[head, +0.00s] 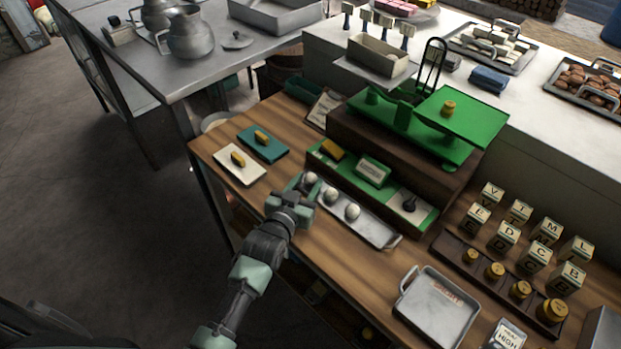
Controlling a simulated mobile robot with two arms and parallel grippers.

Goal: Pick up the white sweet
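Several round white sweets sit in a row on a narrow metal tray (375,232) on the wooden table. The middle one (331,195) and the right one (352,211) are in plain view. The leftmost white sweet (311,178) is at the tips of my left gripper (308,183), which reaches in over the tray's left end. The gripper's fingers are beside this sweet and partly hide it and the tray. I cannot tell whether they touch it or have closed on it. My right gripper is not in view.
A green balance scale (472,117) on a dark wooden block stands behind the tray. White (246,172) and teal (270,150) cards with yellow pieces lie to the left. An empty metal tray (440,308), lettered cubes (505,236) and brass weights (520,290) are to the right.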

